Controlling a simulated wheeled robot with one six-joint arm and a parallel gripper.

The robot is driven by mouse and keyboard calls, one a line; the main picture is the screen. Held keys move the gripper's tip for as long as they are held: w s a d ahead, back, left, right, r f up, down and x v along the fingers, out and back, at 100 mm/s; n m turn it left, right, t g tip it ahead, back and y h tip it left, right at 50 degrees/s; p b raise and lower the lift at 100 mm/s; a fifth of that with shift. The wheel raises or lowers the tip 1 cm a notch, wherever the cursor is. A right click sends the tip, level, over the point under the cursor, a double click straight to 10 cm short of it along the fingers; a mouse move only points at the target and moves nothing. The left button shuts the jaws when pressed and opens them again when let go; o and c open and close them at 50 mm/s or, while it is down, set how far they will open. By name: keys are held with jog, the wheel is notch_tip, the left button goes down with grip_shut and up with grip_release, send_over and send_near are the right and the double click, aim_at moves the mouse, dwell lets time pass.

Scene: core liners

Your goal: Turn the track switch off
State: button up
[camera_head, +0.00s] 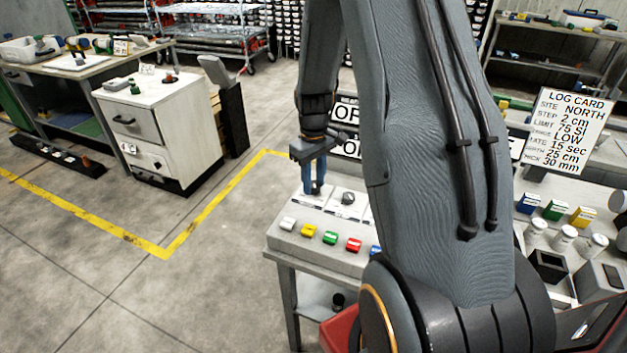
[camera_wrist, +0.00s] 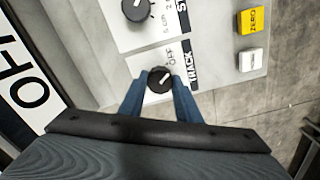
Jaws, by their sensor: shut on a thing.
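The track switch (camera_wrist: 160,80) is a round black knob with a white pointer line, on a white plate labelled TRACK (camera_wrist: 191,68) with OFF printed beside the knob. In the wrist view the blue fingers of my gripper (camera_wrist: 160,88) are closed around the knob, one on each side. The pointer line is slanted, its upper end leaning right toward the OFF print. In the head view my gripper (camera_head: 314,190) points down at the left end of the grey panel (camera_head: 335,256).
Another black knob (camera_wrist: 135,9) on the STEP plate sits beside the track plate. A yellow ZERO button (camera_wrist: 250,20) and a white button (camera_wrist: 251,61) lie along the panel edge. Signs (camera_head: 346,115) stand behind the panel. Open floor lies left of the panel's table.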

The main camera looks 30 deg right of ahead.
aim_at(314, 184)
jog(key=shift+n, duration=0.9)
jog(key=shift+s, duration=0.1)
jog(key=o, duration=1.1)
jog(key=shift+c, duration=0.2)
jog(key=shift+r+b, duration=0.9)
jog(key=shift+r, duration=3)
jog(key=shift+a, duration=0.1)
